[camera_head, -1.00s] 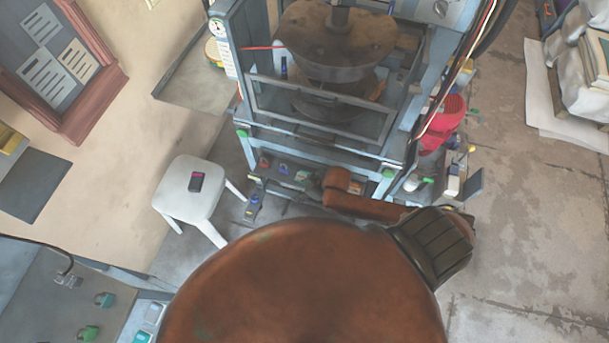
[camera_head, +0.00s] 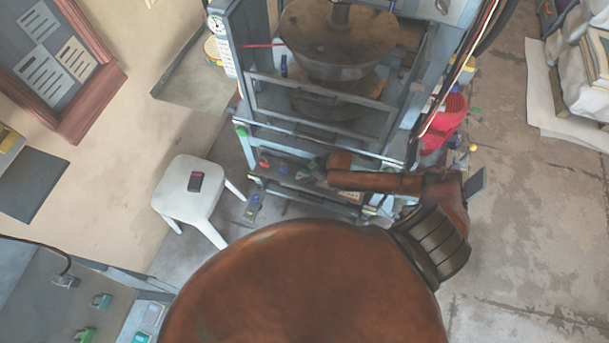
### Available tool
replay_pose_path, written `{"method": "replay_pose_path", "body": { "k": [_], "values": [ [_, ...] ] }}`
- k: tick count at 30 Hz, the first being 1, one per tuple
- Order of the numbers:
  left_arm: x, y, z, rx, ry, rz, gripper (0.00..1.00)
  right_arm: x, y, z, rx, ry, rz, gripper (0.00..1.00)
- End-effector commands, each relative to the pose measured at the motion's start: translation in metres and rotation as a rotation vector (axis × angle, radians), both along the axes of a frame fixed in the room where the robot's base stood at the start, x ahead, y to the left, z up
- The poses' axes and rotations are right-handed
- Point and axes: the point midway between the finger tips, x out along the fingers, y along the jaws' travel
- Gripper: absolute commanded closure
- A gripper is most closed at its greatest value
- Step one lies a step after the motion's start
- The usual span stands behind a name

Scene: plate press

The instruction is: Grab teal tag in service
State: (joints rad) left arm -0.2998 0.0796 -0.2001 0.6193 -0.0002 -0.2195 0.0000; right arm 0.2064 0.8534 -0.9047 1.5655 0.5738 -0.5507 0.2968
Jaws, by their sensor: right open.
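My right arm reaches in over the low front shelf (camera_head: 285,187) of the press. My right gripper (camera_head: 317,169) is at the arm's left end, small and dark, over the small coloured items on that shelf. It is open, and I see nothing held in it. A red item (camera_head: 265,163) lies to its left. I cannot make out the teal tag for certain; the items nearest the gripper are small and partly covered by it. My left gripper is not in view.
The press (camera_head: 325,120) with its heavy round plates rises behind the shelf. A white stool (camera_head: 190,207) with a dark pink-edged device stands to the left. A red bin (camera_head: 445,115) is at the right. A control console (camera_head: 50,300) fills the lower left.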

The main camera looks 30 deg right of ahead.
Motion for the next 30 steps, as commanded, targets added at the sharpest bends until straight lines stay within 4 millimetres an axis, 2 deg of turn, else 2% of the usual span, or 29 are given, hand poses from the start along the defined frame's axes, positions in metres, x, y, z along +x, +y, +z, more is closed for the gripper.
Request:
{"method": "replay_pose_path", "body": {
  "k": [3, 11, 26, 30],
  "values": [
    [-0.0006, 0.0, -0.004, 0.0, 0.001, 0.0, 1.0, 0.0053, 0.0034, -0.0124, 0.0, 0.001, -0.001, 0.5],
    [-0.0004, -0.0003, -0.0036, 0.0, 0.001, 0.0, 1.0, 0.0065, 0.0038, -0.0143, 0.0, 0.001, 0.0, 0.5],
    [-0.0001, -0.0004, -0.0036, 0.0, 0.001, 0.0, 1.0, 0.0061, 0.0036, -0.0141, 0.0, 0.001, 0.0, 0.83],
    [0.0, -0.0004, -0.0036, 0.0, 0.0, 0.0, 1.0, 0.0062, 0.0036, -0.0141, 0.0, 0.001, 0.0, 0.83]
  ]
}}
